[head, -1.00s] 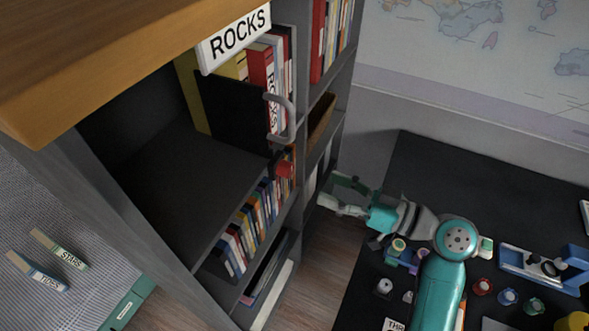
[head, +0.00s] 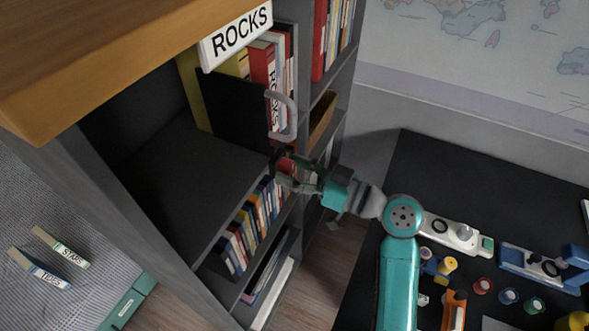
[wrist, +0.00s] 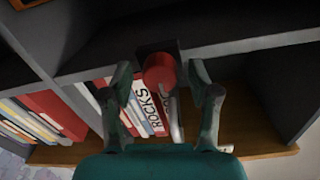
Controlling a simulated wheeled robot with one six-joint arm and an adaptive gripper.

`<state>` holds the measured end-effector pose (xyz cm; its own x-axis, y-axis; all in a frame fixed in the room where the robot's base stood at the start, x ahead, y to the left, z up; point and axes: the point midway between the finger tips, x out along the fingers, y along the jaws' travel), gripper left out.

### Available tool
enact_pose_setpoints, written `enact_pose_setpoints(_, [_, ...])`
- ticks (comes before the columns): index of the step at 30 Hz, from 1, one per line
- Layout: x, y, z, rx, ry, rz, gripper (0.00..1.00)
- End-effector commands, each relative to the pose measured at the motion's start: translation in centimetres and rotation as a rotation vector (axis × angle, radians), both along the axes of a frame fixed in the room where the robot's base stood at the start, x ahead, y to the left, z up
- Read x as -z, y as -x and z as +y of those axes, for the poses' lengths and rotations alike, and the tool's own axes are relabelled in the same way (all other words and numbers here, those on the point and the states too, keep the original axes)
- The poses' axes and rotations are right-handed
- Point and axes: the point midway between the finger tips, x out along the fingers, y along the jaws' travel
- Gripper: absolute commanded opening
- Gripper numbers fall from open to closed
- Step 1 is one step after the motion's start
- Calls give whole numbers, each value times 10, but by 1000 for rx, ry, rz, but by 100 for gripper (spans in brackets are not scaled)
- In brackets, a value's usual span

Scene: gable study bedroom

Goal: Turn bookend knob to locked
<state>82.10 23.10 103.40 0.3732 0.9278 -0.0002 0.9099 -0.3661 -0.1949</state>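The red bookend knob (head: 284,164) sits on the front edge of the shelf, below the black bookend plate (head: 236,112). In the wrist view the knob (wrist: 159,72) is round and red, on a dark mount. My gripper (head: 280,170) is at the knob. In the wrist view its two fingers (wrist: 160,80) stand open, one on each side of the knob, with gaps visible between fingers and knob. The knob's setting and any lock marking cannot be made out. Fingers partly cover the knob in the head view.
A grey curved handle (head: 293,118) stands just above the knob by the red ROCKS binder (head: 263,66). Books (head: 240,238) fill the shelf below. The shelf left of the bookend is empty. A black desk (head: 450,185) with small items lies right.

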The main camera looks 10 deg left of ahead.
Motion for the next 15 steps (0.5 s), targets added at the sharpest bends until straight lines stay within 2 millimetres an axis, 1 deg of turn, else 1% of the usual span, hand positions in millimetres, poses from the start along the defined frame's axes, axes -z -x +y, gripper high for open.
enact_pose_setpoints(1, [0,0,0,0,0,0,46])
enact_pose_setpoints(2, [0,0,0,0,0,0,39])
enact_pose_setpoints(3, [0,0,0,0,0,0,29])
enact_pose_setpoints(5, [0,0,0,0,0,0,14])
enact_pose_setpoints(6, [0,0,0,0,0,0,4])
enact_pose_setpoints(7, [0,0,0,0,0,0,1])
enact_pose_setpoints(15, [0,0,0,0,-8,19,1])
